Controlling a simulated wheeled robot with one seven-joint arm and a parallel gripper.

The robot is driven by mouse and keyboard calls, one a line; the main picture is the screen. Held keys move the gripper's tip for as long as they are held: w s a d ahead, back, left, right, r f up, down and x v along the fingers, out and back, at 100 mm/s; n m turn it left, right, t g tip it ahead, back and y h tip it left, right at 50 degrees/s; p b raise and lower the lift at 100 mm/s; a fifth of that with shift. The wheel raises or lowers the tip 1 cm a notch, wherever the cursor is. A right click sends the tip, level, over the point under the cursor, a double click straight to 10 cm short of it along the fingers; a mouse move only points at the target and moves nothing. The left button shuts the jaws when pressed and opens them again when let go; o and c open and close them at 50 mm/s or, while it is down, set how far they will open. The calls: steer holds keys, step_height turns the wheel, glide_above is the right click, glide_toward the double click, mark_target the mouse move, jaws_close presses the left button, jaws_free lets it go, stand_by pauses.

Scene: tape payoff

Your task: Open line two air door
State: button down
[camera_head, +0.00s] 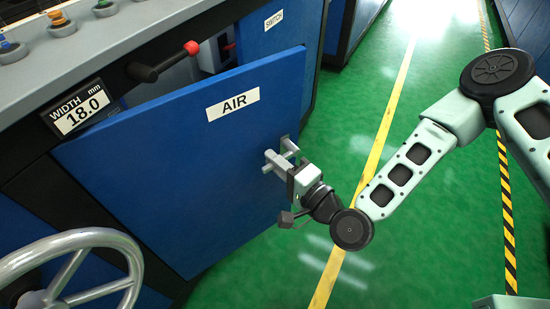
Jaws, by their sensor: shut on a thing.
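The blue air door (170,170) carries a white AIR label (233,104) and fills the left middle of the head view. It stands swung out from the cabinet, with a gap showing behind its top edge. A grey handle (289,147) sits near its right edge. My gripper (284,165) is at that handle and shut on it. The fingers partly hide the handle. Nothing in view shows which line this machine belongs to.
A lever with a red knob (192,48) sticks out above the door. A grey handwheel (70,270) is at lower left, below a WIDTH display (78,106) reading 18.0 mm. A blue SWITCH panel (268,35) stands behind. Green floor (350,130) lies clear to the right.

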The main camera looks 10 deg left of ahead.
steer(key=c, duration=1.4)
jaws_free()
steer(key=p+v, duration=0.4)
steer(key=v, duration=1.3)
steer(key=shift+d, duration=0.2)
steer(key=shift+s+f, duration=0.1)
steer(key=shift+s, duration=0.05)
